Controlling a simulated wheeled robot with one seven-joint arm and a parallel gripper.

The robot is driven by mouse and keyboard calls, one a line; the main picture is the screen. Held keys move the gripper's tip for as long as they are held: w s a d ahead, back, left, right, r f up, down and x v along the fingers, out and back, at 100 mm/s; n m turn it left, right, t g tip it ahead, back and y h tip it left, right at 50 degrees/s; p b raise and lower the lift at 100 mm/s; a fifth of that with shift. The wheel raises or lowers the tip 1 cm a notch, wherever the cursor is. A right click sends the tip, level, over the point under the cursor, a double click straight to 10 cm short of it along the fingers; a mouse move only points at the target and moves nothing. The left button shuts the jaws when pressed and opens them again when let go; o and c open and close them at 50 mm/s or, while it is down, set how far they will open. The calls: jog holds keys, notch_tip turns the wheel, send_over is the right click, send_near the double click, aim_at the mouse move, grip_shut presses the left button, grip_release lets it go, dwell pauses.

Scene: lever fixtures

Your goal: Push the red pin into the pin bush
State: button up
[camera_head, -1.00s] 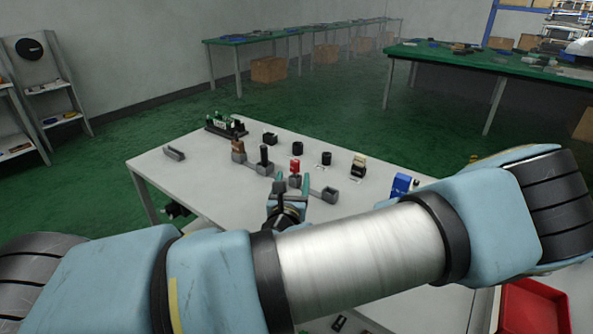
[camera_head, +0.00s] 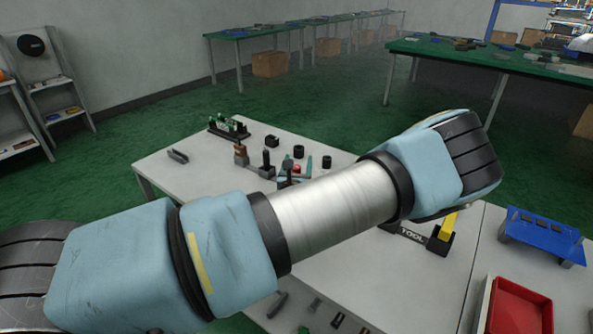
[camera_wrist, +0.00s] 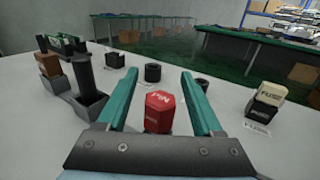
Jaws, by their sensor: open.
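The red pin (camera_wrist: 160,110), a red block-shaped piece with "PIN" on its top, stands upright in the wrist view. It also shows small in the head view (camera_head: 297,168). My gripper (camera_wrist: 159,76) is open, with its two green fingers on either side of the pin and visible gaps to it. The pin's lower part is hidden behind my gripper's body. Two black round bushes stand beyond the fingers, one near the middle (camera_wrist: 152,72) and one to the right (camera_wrist: 202,84). I cannot tell which is the pin bush.
A black upright piece (camera_wrist: 84,76) in a grey holder and a brown piece (camera_wrist: 49,65) stand to the left. A cream-and-black fuse piece (camera_wrist: 267,102) stands to the right. A black box (camera_wrist: 116,60) is farther back. My arm covers much of the table in the head view.

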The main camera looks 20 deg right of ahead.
jog(key=shift+c, duration=0.4)
grip_shut()
